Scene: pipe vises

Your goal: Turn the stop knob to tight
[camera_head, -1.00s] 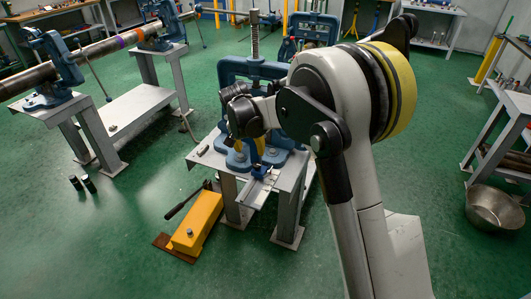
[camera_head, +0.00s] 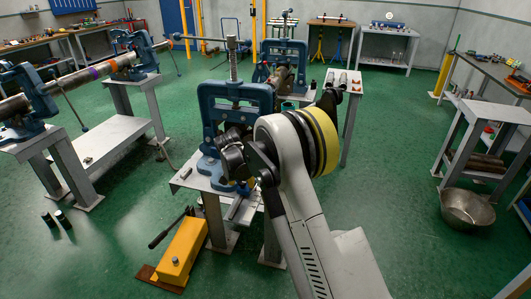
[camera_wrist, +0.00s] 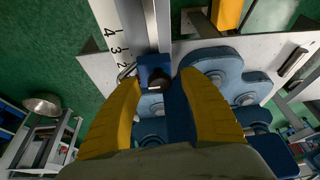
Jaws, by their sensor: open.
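The stop is a small blue block (camera_wrist: 152,66) on a numbered scale bar (camera_wrist: 113,40) in the wrist view. Its dark stop knob (camera_wrist: 158,82) faces the camera. My gripper (camera_wrist: 157,84) is open, with its yellow fingers on either side of the knob. I cannot tell whether either finger touches it. In the head view the blue pipe vise (camera_head: 236,93) stands on a grey metal stand (camera_head: 184,180). My wrist is low in front of the vise there, and my arm hides the knob and most of the fingers.
A yellow jack-like tool (camera_head: 182,252) lies on the floor before the stand. A second stand at left carries vises and a long pipe (camera_head: 75,80). A metal bowl (camera_head: 467,208) sits on the floor at right. Green floor is open between them.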

